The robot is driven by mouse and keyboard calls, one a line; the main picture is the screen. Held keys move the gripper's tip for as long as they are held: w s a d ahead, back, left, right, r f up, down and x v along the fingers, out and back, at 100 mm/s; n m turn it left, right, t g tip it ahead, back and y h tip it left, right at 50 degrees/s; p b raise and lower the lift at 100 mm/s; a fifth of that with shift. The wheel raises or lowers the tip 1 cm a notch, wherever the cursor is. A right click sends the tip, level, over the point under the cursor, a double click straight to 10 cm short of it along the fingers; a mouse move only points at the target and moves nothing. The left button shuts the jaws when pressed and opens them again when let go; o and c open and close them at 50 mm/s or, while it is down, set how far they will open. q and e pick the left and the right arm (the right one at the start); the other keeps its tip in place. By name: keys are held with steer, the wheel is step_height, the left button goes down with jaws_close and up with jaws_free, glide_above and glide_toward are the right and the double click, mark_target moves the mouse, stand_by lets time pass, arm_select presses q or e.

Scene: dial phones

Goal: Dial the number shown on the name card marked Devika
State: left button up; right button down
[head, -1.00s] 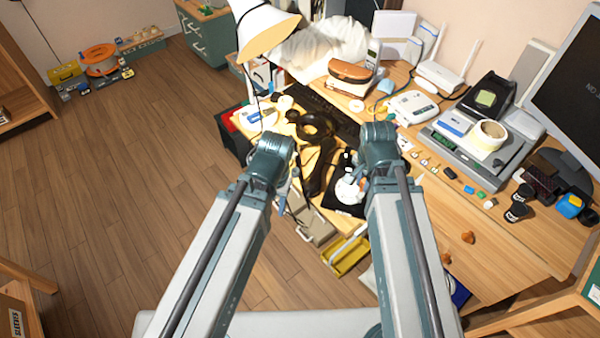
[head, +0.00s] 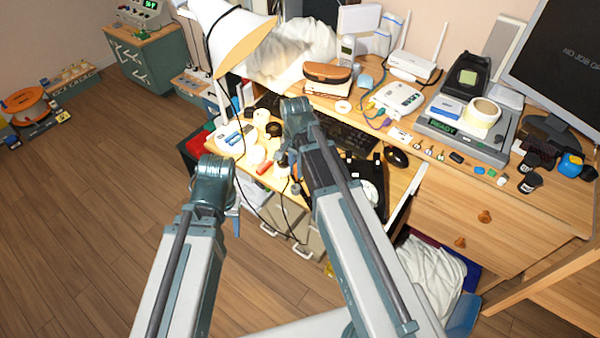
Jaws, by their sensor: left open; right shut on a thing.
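A black dial phone (head: 377,172) with a pale round dial (head: 371,194) sits at the front of the desk, partly hidden behind my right arm. My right gripper (head: 284,164) is over the desk's left part, left of the phone. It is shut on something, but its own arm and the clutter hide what. My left gripper (head: 237,222) hangs beyond the desk's left front, over the floor side; it is open and its fingers are mostly hidden. Small white cards lie on the desk, but no name or number on them is readable.
A keyboard (head: 345,136) and a mouse (head: 396,158) lie behind the phone. A lamp (head: 226,38), cream cylinders and a red piece (head: 264,168) crowd the left part. A printer-like device (head: 462,138), a router (head: 414,68) and a monitor (head: 562,60) stand right.

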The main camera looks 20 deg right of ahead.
steer(key=shift+w+a, duration=0.15)
steer(key=shift+a, duration=0.05)
steer(key=shift+f, duration=0.15)
steer(key=shift+f+b, duration=1.6)
steer(key=shift+b, duration=0.15)
steer(key=shift+f+b, duration=1.3)
steer(key=shift+r, duration=0.1)
steer(key=c, duration=0.8)
jaws_free()
steer(key=shift+o, duration=0.2)
